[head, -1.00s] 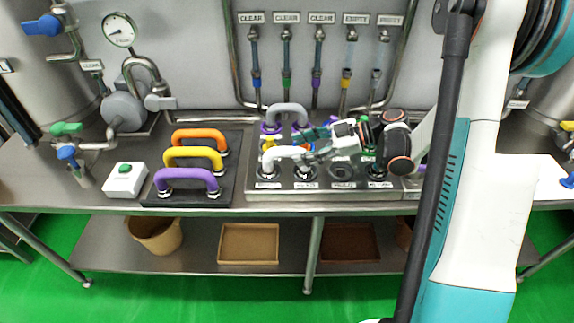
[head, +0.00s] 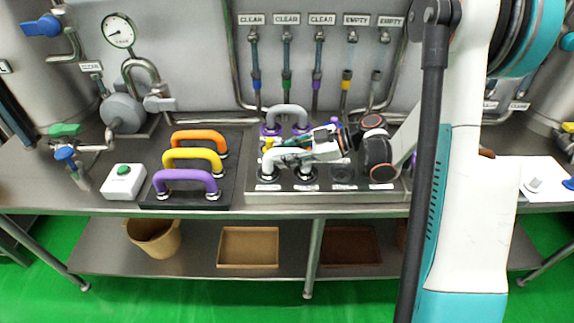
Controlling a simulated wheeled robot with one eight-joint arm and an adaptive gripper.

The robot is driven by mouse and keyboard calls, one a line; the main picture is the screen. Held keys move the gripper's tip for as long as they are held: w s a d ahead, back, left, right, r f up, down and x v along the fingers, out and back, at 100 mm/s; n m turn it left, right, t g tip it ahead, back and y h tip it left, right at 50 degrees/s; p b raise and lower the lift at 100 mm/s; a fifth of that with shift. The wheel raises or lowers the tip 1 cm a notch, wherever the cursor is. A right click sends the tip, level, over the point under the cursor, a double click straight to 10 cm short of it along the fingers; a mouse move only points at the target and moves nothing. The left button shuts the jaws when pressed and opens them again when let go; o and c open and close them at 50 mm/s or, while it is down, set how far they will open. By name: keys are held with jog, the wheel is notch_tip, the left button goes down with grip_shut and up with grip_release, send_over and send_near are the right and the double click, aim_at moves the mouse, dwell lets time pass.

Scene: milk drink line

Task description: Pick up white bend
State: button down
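The white bend (head: 283,157) is a short arched pipe at the front left of the steel port panel (head: 325,198). Its two ends stand at the two left front ports, as far as I can see. My gripper (head: 309,153) reaches in from the right, and its fingertips are at the right part of the bend. The fingers overlap the bend in this view, so I cannot tell whether they are shut on it or only beside it. My wrist hides part of the panel behind and to the right.
A grey bend (head: 288,109) stands behind the white one. Orange (head: 199,135), yellow (head: 192,154) and purple (head: 184,176) bends stand on a black board at the left. A white box with a green button (head: 123,181) is beside them. Labelled hoses hang behind.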

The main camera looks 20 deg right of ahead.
jog(key=shift+r, duration=0.15)
notch_tip(320, 180, up, 20)
jog(key=p, duration=0.6)
jog(key=shift+f, duration=0.2)
dwell(0.5)
jog(key=w+f+m+t+h+b, duration=0.2)
jog(key=w+f+m+t+h, duration=0.1)
jog(key=f+m+t+h, duration=0.4)
jog(key=shift+f+m+t+h, duration=0.3)
jog(key=shift+f+m+h, duration=0.45)
jog(key=shift+m, duration=0.75)
jog(key=shift+r, duration=0.1)
